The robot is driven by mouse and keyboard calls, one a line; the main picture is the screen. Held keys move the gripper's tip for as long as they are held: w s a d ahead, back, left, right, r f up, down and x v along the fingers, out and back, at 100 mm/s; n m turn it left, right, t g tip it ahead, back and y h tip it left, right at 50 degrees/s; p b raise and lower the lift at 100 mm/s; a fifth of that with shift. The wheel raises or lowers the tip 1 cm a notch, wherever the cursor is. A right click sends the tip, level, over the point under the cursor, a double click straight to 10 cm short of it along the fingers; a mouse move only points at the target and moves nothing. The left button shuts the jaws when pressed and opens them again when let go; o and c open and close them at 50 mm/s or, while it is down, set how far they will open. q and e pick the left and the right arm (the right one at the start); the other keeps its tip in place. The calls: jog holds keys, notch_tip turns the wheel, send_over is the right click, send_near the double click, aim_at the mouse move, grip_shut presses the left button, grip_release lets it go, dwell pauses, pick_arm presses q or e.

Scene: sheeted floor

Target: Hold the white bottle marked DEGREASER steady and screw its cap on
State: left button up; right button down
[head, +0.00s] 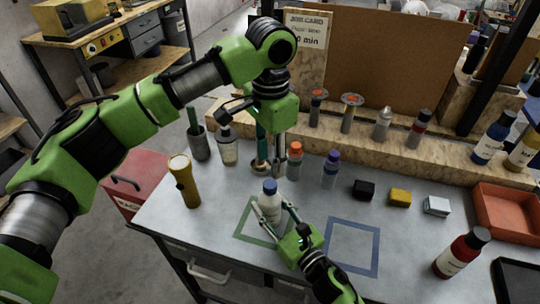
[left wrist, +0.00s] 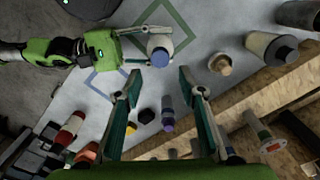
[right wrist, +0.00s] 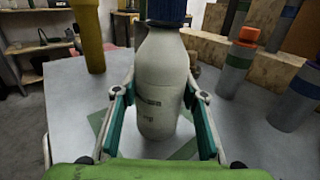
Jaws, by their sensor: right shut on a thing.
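The white bottle (head: 270,210) stands upright on the table at the green square outline. It also shows in the right wrist view (right wrist: 160,85), where its label is too small to read. A dark blue cap (head: 270,187) sits on its neck; I cannot tell how tight it is. The cap shows from above in the left wrist view (left wrist: 160,57). My right gripper (right wrist: 160,100) is shut around the bottle's body, one finger on each side. My left gripper (left wrist: 159,78) is open and empty, pointing down above and behind the bottle, apart from the cap.
Orange-capped (head: 294,162) and purple-capped (head: 331,170) bottles stand close behind, with a round tan piece (left wrist: 220,64) nearby. A yellow flashlight (head: 184,182) stands left. Small blocks and a red tray (head: 508,212) lie right. The blue square outline (head: 352,222) is empty.

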aim_at(270, 184)
pick_arm(q)
jog(key=n, duration=0.3)
jog(key=shift+r, duration=0.15)
jog(key=shift+f, duration=4.05)
grip_shut()
